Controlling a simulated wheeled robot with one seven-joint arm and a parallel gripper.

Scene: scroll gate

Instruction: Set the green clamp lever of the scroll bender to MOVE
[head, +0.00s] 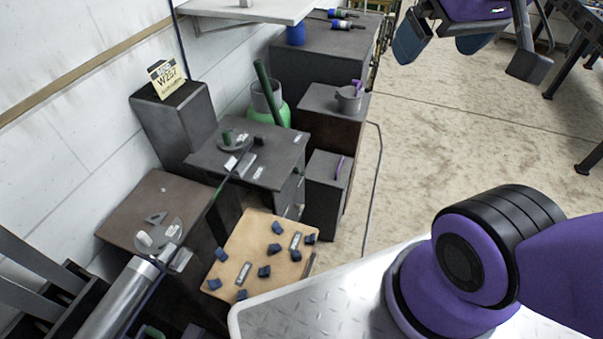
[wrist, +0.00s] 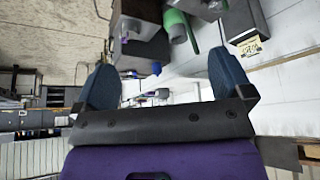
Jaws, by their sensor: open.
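A bench tool that looks like the scroll bender stands on a dark cabinet in the head view, with a round plate (head: 236,141), a short green post (head: 228,136) and small pale labels. A thin dark bar with a green part (head: 216,192) slopes down from it to the lower left. I cannot tell which green part is the clamp lever, nor read the labels or its setting. My gripper (head: 441,40) is at the top right of the head view, far from the tool, open and empty. Its blue fingers also show wide apart in the wrist view (wrist: 166,85).
A tan board (head: 252,238) with several blue blocks lies in front of the cabinets. A green container (head: 276,112) holds a dark green rod behind the tool. A yellow sign (head: 167,78) stands on a dark box at the left.

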